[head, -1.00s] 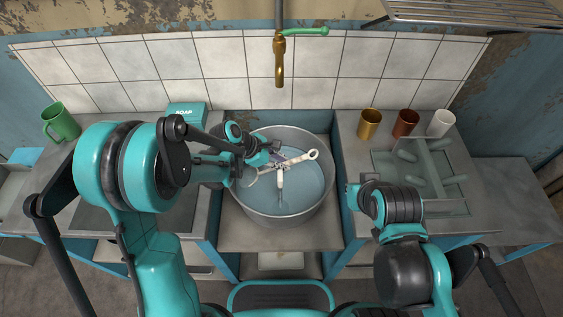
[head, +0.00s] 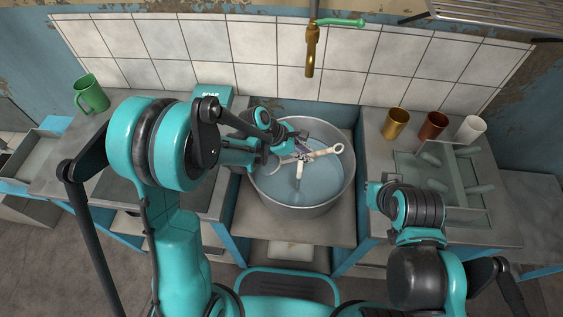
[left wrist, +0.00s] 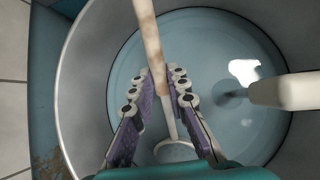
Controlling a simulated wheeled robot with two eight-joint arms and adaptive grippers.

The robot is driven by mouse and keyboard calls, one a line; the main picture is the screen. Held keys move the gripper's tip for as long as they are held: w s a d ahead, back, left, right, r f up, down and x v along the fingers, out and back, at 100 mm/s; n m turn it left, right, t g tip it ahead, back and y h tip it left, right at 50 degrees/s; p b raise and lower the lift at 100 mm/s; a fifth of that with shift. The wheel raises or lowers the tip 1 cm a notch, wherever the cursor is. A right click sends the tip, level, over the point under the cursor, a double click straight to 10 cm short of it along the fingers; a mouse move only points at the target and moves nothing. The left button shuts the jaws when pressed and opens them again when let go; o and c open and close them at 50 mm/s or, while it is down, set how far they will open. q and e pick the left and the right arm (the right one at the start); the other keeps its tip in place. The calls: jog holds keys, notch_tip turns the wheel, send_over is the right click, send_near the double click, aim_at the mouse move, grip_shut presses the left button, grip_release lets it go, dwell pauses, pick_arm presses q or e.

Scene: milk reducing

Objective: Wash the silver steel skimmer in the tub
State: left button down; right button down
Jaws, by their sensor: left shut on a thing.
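The round grey metal tub (head: 347,190), holding bluish water, stands in the middle of the head view. My left gripper (head: 298,152) is inside it at the back left, shut on the skimmer handle (head: 325,153). The skimmer's round head (left wrist: 175,151) lies low beyond my fingers in the left wrist view, at or under the water; which is unclear. A second white handle (left wrist: 285,92) reaches over the water. My right gripper (head: 375,195) is right of the tub; its fingers are unclear.
A brass tap (head: 310,55) hangs above and behind the tub. A soap box (head: 212,97) and a green mug (head: 91,94) stand left. Gold (head: 396,123), brown (head: 433,125) and white (head: 470,129) cups stand right, behind a rack (head: 445,185).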

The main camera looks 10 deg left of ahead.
pick_arm(q)
jog(key=shift+a, duration=0.55)
notch_tip(320, 180, up, 13)
jog(key=p, duration=0.9)
dwell(1.1)
jog(key=s+r+p, duration=0.3)
jog(key=s+r, duration=0.1)
jog(key=s, duration=0.2)
dwell(0.4)
